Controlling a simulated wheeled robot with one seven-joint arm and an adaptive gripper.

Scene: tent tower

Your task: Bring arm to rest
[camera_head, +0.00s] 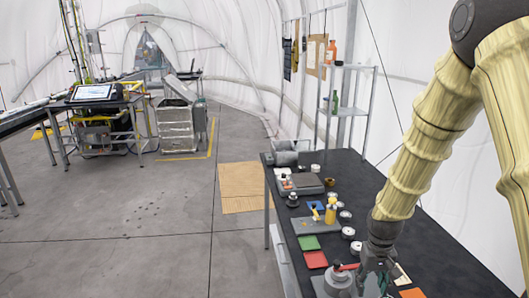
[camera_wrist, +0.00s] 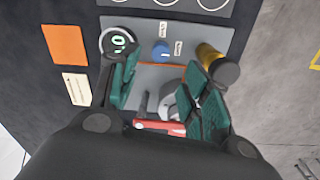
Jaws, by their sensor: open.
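My arm, in a yellow ribbed sleeve, comes down from the upper right in the head view. My gripper (camera_head: 375,278) hangs over the near part of the dark table (camera_head: 425,245). In the wrist view its two green fingers are spread apart, and the gripper (camera_wrist: 163,85) holds nothing. Below and between the fingers is a grey panel (camera_wrist: 150,72) with a blue knob (camera_wrist: 161,50). A red-handled grey fitting (camera_wrist: 160,126) lies close to the fingers, partly hidden; whether they touch it cannot be told. The red handle also shows in the head view (camera_head: 346,267).
A green-lit dial (camera_wrist: 118,42) and a yellow-and-black cylinder (camera_wrist: 217,65) flank the knob. A shelf rack (camera_head: 348,112) stands behind.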

